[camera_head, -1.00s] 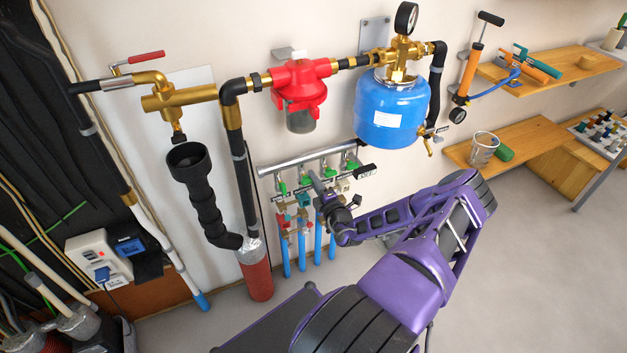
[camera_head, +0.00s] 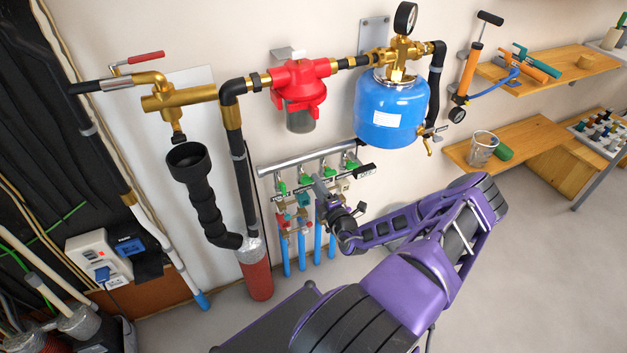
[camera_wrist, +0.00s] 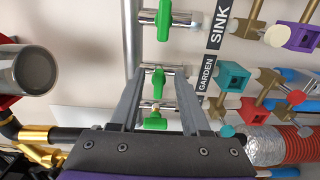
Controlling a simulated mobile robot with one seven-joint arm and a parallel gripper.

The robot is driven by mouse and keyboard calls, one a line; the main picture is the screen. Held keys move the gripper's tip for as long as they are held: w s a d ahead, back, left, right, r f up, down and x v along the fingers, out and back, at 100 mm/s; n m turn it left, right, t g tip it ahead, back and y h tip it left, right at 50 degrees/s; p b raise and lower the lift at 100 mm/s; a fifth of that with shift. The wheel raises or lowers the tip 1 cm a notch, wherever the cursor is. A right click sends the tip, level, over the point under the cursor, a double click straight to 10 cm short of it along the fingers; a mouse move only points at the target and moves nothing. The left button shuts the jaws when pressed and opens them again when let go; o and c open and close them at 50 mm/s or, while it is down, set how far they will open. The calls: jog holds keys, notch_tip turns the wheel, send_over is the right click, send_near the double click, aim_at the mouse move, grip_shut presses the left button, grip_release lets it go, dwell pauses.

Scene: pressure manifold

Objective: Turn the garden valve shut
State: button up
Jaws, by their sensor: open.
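The garden valve's green handle (camera_wrist: 159,82) shows in the wrist view, level with the black GARDEN label (camera_wrist: 207,75). It lies in the gap between the two fingers of my gripper (camera_wrist: 159,88), with a gap on both sides. Another green handle (camera_wrist: 156,120) sits just below it in the picture, also between the fingers. My gripper is open and holds nothing. In the head view my gripper (camera_head: 320,186) is in front of the manifold and hides part of it. I cannot tell how far the fingers reach past the handle.
The SINK valve's green handle (camera_wrist: 164,20) is higher in the wrist view. The silver manifold pipe (camera_head: 305,158) runs along the wall. A blue tank (camera_head: 390,112), a red filter (camera_head: 300,85) and a black drain pipe (camera_head: 207,205) are close by. Open floor lies right.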

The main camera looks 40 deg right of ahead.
jog(key=v, duration=1.4)
jog(key=shift+s+p, duration=0.15)
jog(key=shift+p, duration=0.15)
jog(key=shift+a+r, duration=0.1)
jog(key=shift+a, duration=0.05)
